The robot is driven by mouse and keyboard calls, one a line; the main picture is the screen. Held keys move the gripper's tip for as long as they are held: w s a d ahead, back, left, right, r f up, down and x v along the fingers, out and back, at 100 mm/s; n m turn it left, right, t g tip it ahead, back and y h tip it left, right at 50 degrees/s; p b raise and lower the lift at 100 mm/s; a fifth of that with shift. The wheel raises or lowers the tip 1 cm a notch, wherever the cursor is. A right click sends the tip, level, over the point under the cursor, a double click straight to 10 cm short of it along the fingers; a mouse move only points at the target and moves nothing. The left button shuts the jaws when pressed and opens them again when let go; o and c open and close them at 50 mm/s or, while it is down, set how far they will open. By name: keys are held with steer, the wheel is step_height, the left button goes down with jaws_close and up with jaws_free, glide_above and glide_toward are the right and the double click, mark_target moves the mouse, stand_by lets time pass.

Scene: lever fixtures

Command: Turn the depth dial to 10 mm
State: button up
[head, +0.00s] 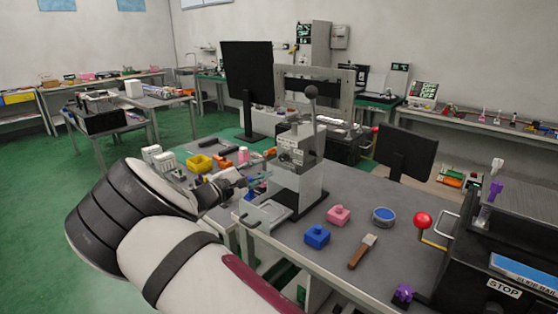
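A grey press-like fixture (298,183) stands at the table's left front corner, with an upright lever that ends in a dark ball knob (311,91). A small labelled plate (291,143) and some dark parts show on its upper front. I cannot make out the depth dial or its marks at this size. My arm reaches in from the bottom left. My gripper (258,186) is just left of the fixture, below its upper head. The fingertips are small and overlap the fixture, so I cannot tell whether they are open, shut or touching it.
A blue block (317,236), a pink block (338,215), a round blue-topped tin (383,216) and a wooden-handled brush (362,251) lie right of the fixture. A red-knobbed lever (423,220) and a black machine (500,265) stand further right. Monitors rise behind.

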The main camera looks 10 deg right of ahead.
mark_target(281, 159)
steer(key=x, duration=0.9)
steer(key=shift+d, duration=0.15)
jaws_close()
